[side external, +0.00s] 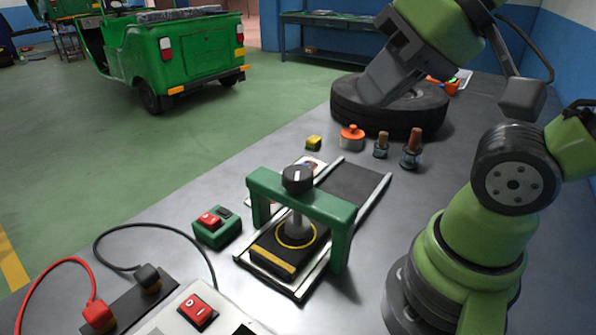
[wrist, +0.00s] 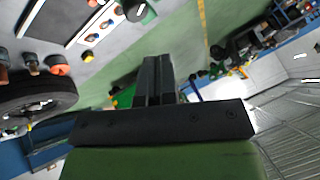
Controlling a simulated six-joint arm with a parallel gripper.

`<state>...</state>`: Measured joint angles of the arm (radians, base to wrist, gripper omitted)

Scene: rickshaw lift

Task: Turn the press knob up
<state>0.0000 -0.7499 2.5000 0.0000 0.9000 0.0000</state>
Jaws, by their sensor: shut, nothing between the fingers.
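The press knob (side external: 297,178) is a black round knob with a white pointer line. It sits on top of the green press frame (side external: 345,213), above a grey shaft. Below it is a black plate with a yellow ring and a yellow bar. In the wrist view a dark knob (wrist: 134,10) shows at the top edge, partly cut off. My gripper (side external: 372,98) is high at the upper right in the side view, in front of or above the tyre and well away from the knob. Its fingers (wrist: 155,72) are together and empty in the wrist view.
A black tyre (side external: 420,112) lies on the grey bench behind the press. An orange-lidded pot (side external: 352,137), a yellow block (side external: 313,142) and two brown-topped parts stand near it. A green switch box (side external: 217,228) sits left of the press. Cables and a red rocker switch (side external: 198,312) are in front.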

